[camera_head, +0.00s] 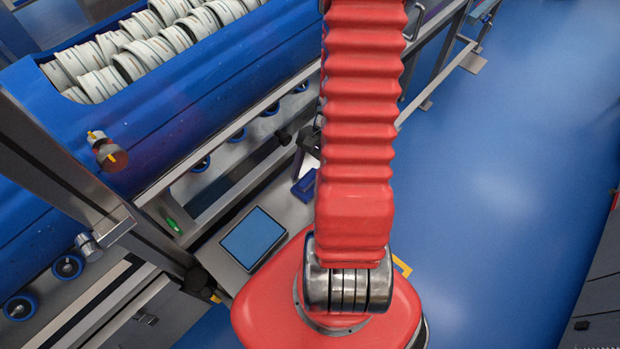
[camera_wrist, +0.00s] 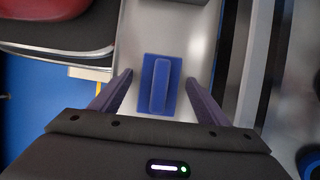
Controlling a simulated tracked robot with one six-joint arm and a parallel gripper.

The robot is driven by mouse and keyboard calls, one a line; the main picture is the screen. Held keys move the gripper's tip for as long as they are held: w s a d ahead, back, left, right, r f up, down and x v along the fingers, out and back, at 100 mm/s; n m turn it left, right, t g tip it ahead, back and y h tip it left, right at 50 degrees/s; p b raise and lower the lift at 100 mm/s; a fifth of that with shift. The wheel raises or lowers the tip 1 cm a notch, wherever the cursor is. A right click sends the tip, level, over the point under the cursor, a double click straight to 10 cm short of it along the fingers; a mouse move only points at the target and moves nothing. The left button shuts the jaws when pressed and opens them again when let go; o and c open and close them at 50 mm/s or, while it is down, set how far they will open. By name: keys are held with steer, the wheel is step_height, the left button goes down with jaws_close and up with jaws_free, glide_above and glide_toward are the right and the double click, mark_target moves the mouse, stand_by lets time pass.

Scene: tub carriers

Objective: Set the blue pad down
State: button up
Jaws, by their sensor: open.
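The blue pad (camera_wrist: 174,100) is a flat dark-blue plate with a raised lighter-blue grip bar along its middle. It lies on a grey metal ledge (camera_wrist: 135,45), and also shows small in the head view (camera_head: 304,187). My gripper (camera_wrist: 158,79) is open, with one purple finger on each side of the pad. Gaps show between the fingers and the pad in the wrist view, so it is not gripped. I cannot tell how high the fingertips are above the ledge. In the head view my red arm hides most of the gripper.
A tablet-like panel with a light-blue face (camera_head: 254,238) lies on the ledge nearer my base. A blue tub (camera_head: 200,95) full of pale ring-shaped parts stands at the left on a metal frame with rollers. Blue floor (camera_head: 500,190) is open on the right.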

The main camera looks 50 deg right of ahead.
steer(key=v, duration=1.2)
steer(key=shift+s, duration=0.1)
stand_by(0.9)
